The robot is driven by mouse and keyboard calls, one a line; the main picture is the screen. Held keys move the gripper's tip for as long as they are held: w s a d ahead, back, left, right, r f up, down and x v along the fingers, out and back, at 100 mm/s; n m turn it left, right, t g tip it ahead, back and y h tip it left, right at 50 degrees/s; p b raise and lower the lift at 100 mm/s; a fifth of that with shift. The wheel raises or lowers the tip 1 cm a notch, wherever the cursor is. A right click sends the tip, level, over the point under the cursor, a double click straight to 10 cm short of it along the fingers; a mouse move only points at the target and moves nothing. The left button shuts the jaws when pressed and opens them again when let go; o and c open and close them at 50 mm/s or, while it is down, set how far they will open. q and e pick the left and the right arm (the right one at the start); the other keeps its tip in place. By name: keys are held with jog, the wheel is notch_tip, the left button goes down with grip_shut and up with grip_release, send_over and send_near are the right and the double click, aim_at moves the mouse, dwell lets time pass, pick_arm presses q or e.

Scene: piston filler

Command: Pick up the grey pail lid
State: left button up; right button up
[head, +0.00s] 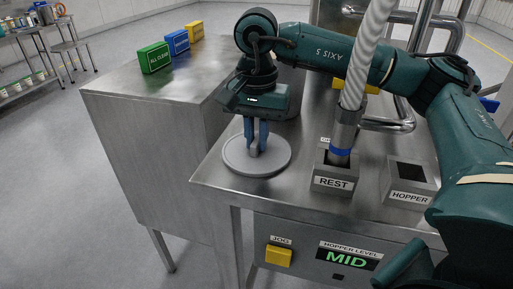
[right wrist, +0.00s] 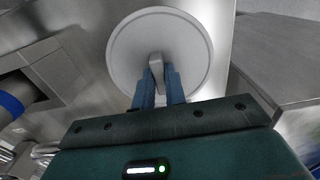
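The grey pail lid (head: 236,160) is a flat round disc with a raised handle in its middle. It is at the left end of the steel worktop, and it looks level. My right gripper (head: 256,150) points down over it, with its blue fingers on either side of the handle. In the right wrist view the lid (right wrist: 128,48) shows whole, and its handle fills the gap between the fingertips of my right gripper (right wrist: 158,75). The gripper looks shut on the handle. Whether the lid touches the worktop is hard to tell. My left gripper is not in view.
A REST holder (head: 333,184) with a nozzle on a white hose (head: 368,55) stands right of the lid, beside the HOPPER block (head: 408,197). A steel cabinet (head: 150,130) at left carries green, blue and yellow blocks (head: 177,42). A yellow JOG button (head: 278,256) is below.

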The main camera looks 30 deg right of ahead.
grip_shut()
jog(key=shift+r, duration=0.15)
